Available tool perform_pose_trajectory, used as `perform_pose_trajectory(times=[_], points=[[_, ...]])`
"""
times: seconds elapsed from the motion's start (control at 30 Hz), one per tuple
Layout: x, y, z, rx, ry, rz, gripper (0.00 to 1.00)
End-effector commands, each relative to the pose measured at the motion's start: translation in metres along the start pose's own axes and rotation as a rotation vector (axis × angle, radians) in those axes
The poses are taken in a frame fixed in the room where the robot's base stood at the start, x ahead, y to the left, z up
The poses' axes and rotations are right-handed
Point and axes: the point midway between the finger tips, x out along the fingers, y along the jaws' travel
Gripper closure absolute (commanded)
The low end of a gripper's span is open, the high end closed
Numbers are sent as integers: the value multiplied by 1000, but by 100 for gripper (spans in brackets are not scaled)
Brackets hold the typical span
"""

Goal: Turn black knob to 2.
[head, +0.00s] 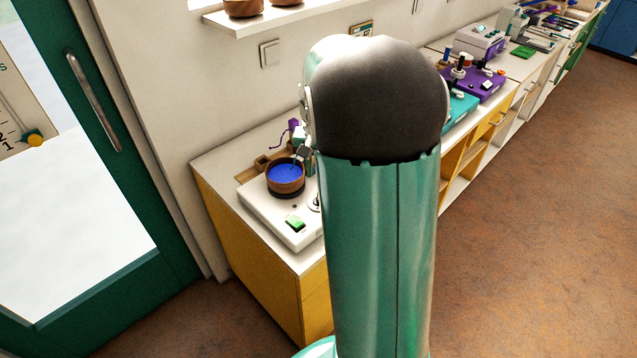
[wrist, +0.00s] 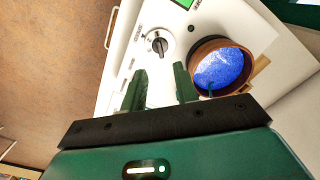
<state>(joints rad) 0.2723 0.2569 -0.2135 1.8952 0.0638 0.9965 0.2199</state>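The black knob (wrist: 159,44) sits on a round pale dial on the white device (wrist: 118,80) in the wrist view. Marks surround the knob, but they are too small to read, so its setting cannot be told. My gripper (wrist: 159,70) is open, its two green fingers apart with nothing between them. In the picture the knob lies just beyond the fingertips, roughly in line with the gap, and no contact shows. In the head view the white device (head: 262,222) stands on the counter, and my arm hides most of its dial and the gripper.
A brown bowl with blue contents (head: 286,176) sits on the device; it shows right of the fingers in the wrist view (wrist: 222,68). A green switch (head: 296,223) is at the device's front. A purple device (head: 478,84) stands farther along the counter. Brown floor (head: 540,230) is clear at right.

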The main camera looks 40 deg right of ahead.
Motion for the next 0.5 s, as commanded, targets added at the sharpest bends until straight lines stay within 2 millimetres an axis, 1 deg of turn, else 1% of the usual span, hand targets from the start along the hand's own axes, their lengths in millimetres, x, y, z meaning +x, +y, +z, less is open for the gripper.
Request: perform_pose_trajectory(times=[0.03,0.1,0.2,0.33,0.5], points=[[-12,0,-1,0,4,-2,70],[-25,0,0,0,3,-2,70],[-39,0,0,0,1,-1,70],[-49,0,0,0,0,-1,70],[-50,0,0,0,0,0,70]])
